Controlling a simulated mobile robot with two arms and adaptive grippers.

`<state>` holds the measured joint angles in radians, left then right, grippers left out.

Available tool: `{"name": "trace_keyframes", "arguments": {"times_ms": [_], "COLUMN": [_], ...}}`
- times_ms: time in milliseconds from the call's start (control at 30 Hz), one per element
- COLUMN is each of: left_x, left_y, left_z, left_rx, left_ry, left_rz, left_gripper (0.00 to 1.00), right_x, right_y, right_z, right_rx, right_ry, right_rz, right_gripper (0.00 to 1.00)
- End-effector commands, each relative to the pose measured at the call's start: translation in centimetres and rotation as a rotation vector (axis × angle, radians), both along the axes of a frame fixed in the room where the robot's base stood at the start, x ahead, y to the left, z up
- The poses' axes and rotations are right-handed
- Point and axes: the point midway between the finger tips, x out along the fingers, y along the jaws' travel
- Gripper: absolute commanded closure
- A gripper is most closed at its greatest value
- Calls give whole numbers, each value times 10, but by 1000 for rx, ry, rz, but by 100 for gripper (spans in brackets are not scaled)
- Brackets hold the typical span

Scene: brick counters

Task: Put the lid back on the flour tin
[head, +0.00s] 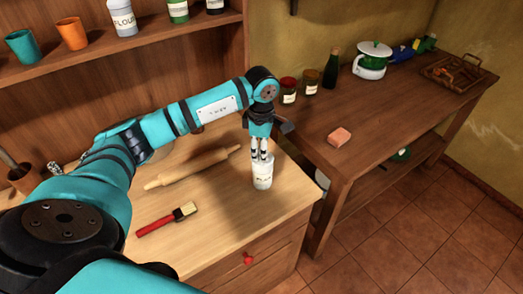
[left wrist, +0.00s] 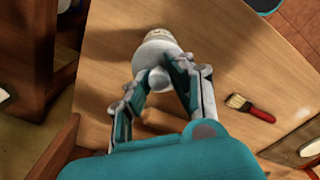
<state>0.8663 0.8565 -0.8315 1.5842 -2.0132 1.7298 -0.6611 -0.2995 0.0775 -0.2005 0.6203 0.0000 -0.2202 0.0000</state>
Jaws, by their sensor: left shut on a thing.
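A small white tin with a dark-lettered label (head: 263,178) stands upright near the right front corner of the wooden counter. Its lettering is too small to read surely. My left gripper (head: 262,154) points down directly over it. In the left wrist view the fingers (left wrist: 160,76) are shut on the pale round knob of the white lid (left wrist: 157,52), which is at the tin's top. The labelled side of the tin (left wrist: 164,34) shows just beyond the lid. I cannot tell whether the lid is fully seated or slightly above the rim. My right gripper is out of view.
A rolling pin (head: 192,167) and a red-handled brush (head: 168,219) lie on the counter. A white tin marked FLOUR (head: 123,18) stands on the shelf.

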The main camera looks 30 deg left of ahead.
Motion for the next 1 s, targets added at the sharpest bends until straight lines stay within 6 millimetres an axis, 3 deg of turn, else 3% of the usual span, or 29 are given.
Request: {"name": "trace_keyframes", "arguments": {"times_ms": [333, 367, 533, 733, 900, 1000], "left_x": [0, 0, 0, 0, 0, 0], "left_y": [0, 0, 0, 0, 0, 0], "left_z": [0, 0, 0, 0, 0, 0], "left_rx": [-1, -1, -1, -1, -1, -1], "left_ry": [0, 0, 0, 0, 0, 0], "left_rz": [0, 0, 0, 0, 0, 0], "left_gripper": [100, 77, 55, 53, 32, 30], "right_x": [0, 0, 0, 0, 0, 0], "right_y": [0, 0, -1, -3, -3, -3], "right_z": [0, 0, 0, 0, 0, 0], "right_rx": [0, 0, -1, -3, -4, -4], "right_ry": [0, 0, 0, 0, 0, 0], "right_rz": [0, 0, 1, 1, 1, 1], "right_gripper": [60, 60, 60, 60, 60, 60]}}
